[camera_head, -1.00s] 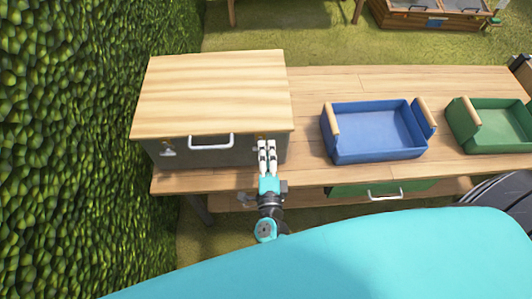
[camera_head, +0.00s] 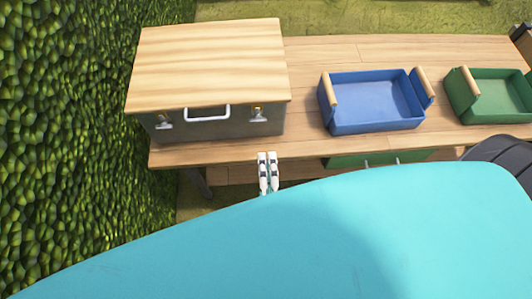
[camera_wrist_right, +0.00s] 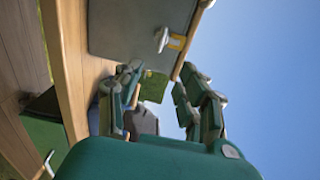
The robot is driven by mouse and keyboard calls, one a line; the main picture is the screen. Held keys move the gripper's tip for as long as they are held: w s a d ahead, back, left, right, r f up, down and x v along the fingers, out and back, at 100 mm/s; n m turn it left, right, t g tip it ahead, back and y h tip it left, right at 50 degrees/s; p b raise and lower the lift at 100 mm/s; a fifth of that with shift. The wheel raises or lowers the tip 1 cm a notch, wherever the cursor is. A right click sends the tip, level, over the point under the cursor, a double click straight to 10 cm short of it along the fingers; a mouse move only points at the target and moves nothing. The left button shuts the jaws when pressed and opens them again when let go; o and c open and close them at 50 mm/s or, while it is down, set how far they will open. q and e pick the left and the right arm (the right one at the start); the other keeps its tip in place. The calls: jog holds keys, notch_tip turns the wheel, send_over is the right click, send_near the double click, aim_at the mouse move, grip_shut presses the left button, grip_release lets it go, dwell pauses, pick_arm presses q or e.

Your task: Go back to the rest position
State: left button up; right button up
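My right gripper (camera_head: 268,158) is in front of the table's front edge, below the box's right latch and apart from the box. In the right wrist view its two green fingers (camera_wrist_right: 165,75) stand apart with nothing between them. The grey metal box (camera_head: 210,128) has a closed wooden lid (camera_head: 210,65), a white front handle (camera_head: 207,113) and two latches. The right latch (camera_head: 258,114) also shows in the wrist view (camera_wrist_right: 170,40). My left gripper is not in view.
The wooden table (camera_head: 300,100) also holds a blue crate (camera_head: 375,128) and a green crate (camera_head: 495,115) to the right. A green drawer (camera_head: 385,160) is partly hidden under the tabletop. A leafy hedge (camera_head: 70,130) stands close on the left. Grass lies behind the table.

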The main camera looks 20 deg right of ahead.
dwell(0.5)
jog(key=s+a+f+n+g+y, duration=0.1)
jog(key=s+f+n+g+y, duration=0.25)
jog(key=f+n, duration=0.6)
jog(key=s+a+f+n+g+y, duration=0.1)
jog(key=s+f+n+g+y, duration=0.25)
jog(key=f, duration=1.05)
jog(key=s+d+f+n+g+h, duration=0.2)
jog(key=s+d+f+n+g, duration=0.7)
jog(key=s+d+f, duration=0.5)
jog(key=s+f+n, duration=0.1)
jog(key=s+f, duration=0.2)
jog(key=s, duration=0.1)
jog(key=shift+d+n, duration=0.15)
jog(key=shift+n, duration=0.25)
